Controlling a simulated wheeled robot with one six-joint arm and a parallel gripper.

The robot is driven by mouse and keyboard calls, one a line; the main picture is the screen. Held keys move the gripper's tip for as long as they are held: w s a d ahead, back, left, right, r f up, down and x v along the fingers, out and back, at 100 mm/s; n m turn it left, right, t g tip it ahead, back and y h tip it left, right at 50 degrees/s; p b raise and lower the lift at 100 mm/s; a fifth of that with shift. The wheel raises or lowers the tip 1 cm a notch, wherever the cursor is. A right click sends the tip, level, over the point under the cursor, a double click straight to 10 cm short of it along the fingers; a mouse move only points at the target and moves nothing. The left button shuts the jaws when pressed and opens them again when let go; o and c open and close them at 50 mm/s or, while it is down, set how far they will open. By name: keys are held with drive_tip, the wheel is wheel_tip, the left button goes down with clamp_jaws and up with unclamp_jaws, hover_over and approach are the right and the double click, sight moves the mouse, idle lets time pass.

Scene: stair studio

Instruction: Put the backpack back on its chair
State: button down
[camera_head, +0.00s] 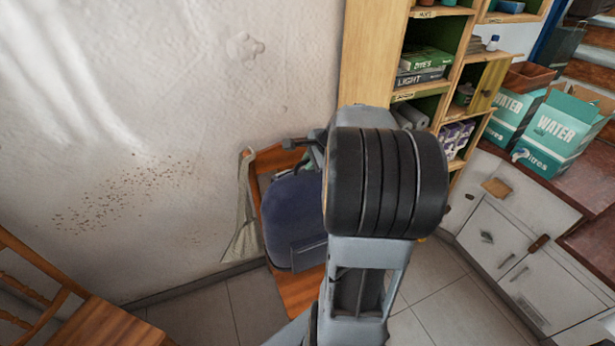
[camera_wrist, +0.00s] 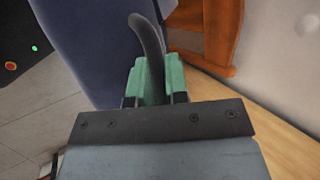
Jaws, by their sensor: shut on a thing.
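The backpack (camera_head: 293,212) is dark blue with a flat front pocket. In the head view it is upright at the wooden chair, in front of the orange-brown backrest and over the seat (camera_head: 300,293). My arm covers its right side. My gripper (camera_wrist: 157,78) has green fingers shut on the dark loop handle (camera_wrist: 147,40) at the top of the backpack. The blue body (camera_wrist: 90,40) hangs beyond the fingers in the wrist view, with the chair (camera_wrist: 205,40) beside it. I cannot tell whether the backpack's bottom touches the seat.
A pale cloth (camera_head: 246,215) hangs at the chair's left side. A wooden shelf unit (camera_head: 374,60) stands close behind to the right. Another wooden chair (camera_head: 105,322) is at lower left. Teal water boxes (camera_head: 556,132) sit on the counter at right. Tiled floor (camera_head: 440,300) is open at front right.

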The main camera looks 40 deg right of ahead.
drive_tip(key=w+d+f, duration=0.1)
drive_tip(key=w, duration=0.1)
drive_tip(key=w+d+f, duration=0.1)
drive_tip(key=w, duration=0.1)
drive_tip(key=w+d, duration=0.1)
drive_tip(key=w, duration=0.1)
drive_tip(key=shift+w+f+p, duration=0.2)
drive_tip(key=shift+f+p, duration=0.2)
drive_tip(key=w+d+f, duration=0.2)
drive_tip(key=w+f, duration=0.2)
drive_tip(key=f, duration=0.5)
drive_tip(key=shift+w+d, duration=0.2)
drive_tip(key=shift+w, duration=0.1)
drive_tip(key=c, duration=1.6)
unclamp_jaws()
drive_tip(key=shift+f, duration=0.2)
drive_tip(key=o, duration=0.5)
drive_tip(key=shift+s, duration=0.1)
drive_tip(key=shift+r, duration=0.1)
